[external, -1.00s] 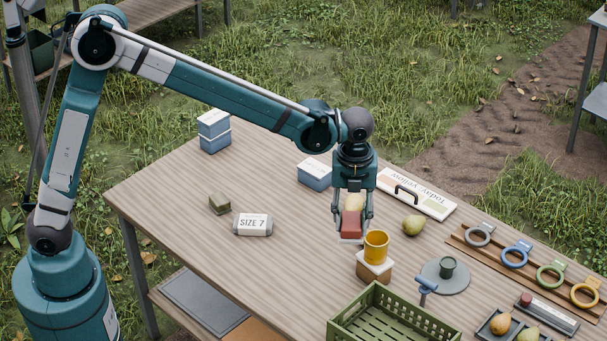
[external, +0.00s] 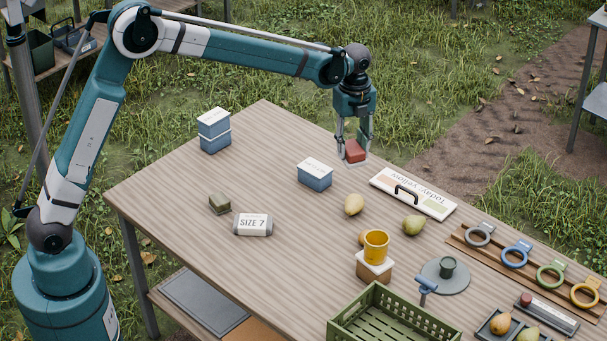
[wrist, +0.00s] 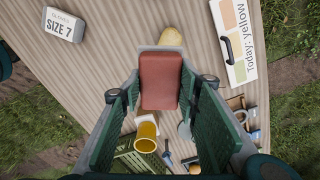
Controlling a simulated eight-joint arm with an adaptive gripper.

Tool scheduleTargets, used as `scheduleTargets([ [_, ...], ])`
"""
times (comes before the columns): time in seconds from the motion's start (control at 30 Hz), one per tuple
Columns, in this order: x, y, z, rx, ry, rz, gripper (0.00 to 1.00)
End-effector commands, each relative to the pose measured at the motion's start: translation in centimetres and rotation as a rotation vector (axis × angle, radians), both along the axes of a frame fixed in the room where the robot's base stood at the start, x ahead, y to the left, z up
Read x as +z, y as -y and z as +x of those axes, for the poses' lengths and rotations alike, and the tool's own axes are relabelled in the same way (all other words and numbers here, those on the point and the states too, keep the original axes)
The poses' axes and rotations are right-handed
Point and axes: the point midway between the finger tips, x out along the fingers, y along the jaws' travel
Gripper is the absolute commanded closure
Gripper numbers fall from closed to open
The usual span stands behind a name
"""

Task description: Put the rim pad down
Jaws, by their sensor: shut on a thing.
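The rim pad is a red-brown block with a pale grey underside (external: 355,153). My gripper (external: 354,157) is shut on it and holds it in the air above the far part of the table, left of the sign board. In the wrist view the pad (wrist: 161,80) fills the space between the two green-lined fingers. A yellow cup (external: 376,247) stands on a pale-topped block (external: 374,268) nearer the front; the cup also shows below the pad in the wrist view (wrist: 146,138).
Pears (external: 354,204) (external: 413,225) lie on the wooden table (external: 290,240). A blue box (external: 315,175), the "SIZE 7" block (external: 252,225), a sign board (external: 415,193) and a green crate (external: 390,325) stand around. The middle-left of the table is mostly clear.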

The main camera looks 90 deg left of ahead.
Motion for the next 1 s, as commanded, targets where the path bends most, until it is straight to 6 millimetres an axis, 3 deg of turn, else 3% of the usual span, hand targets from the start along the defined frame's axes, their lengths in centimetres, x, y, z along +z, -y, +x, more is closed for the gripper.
scheduleTargets([
  [0.1, 0.0, -4.4, -0.6, 0.055, 0.000, 0.000, 0.80],
  [0.37, -0.1, -13.1, -2.5, 0.165, 0.000, 0.000, 0.80],
  [0.7, -0.3, -24.4, -6.4, 0.310, 0.000, 0.000, 0.80],
  [1.0, -0.5, -31.7, -9.9, 0.406, 0.000, 0.000, 0.80],
])
